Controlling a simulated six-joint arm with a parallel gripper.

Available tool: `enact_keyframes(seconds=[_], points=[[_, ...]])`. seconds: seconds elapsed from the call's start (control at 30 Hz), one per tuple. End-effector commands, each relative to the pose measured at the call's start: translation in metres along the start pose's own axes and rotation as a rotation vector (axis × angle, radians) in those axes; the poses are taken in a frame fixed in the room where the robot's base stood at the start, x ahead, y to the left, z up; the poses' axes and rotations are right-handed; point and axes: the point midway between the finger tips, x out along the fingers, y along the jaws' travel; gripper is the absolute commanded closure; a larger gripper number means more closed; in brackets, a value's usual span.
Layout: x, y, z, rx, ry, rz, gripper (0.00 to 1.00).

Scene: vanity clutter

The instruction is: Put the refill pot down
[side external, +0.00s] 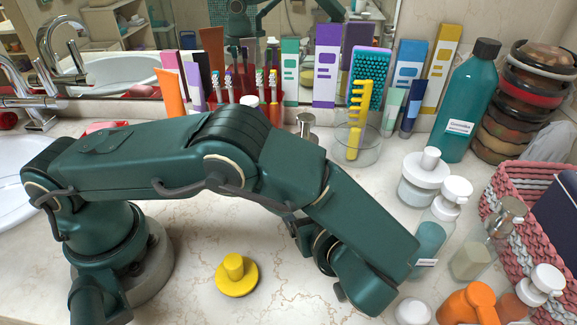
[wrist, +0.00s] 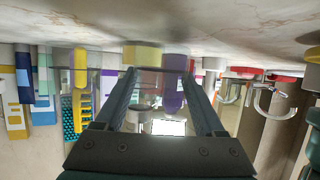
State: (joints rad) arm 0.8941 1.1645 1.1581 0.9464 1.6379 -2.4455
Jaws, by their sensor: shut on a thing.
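My gripper (wrist: 160,76) shows in the wrist view with its two fingers on either side of a clear, see-through thing, which looks like the refill pot (wrist: 150,84). Coloured tubes and a chrome part show through or behind it, so its outline is faint. I cannot tell whether it touches the counter. In the side view my own arm hides the fingers and the held pot. A yellow round piece with a knob (side external: 236,278) lies on the counter in front of my arm.
Several bottles and jars, including a white-lidded jar (side external: 422,185) and an orange bottle (side external: 466,306), crowd the right beside a woven basket (side external: 510,195). The marble counter (side external: 190,265) is bare around the yellow piece.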

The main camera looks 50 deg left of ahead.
Motion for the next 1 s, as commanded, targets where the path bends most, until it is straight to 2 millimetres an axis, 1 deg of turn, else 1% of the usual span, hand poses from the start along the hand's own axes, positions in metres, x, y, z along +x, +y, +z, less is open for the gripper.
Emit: enact_keyframes(seconds=[0.7, 0.73, 0.8, 1.0], points=[[0.004, 0.000, 0.010, -0.001, 0.000, 0.000, 0.87], [0.004, 0.000, 0.010, -0.001, 0.000, 0.000, 0.21], [0.004, 0.000, 0.010, -0.001, 0.000, 0.000, 0.00], [0.004, 0.000, 0.010, 0.000, 0.000, 0.000, 0.00]])
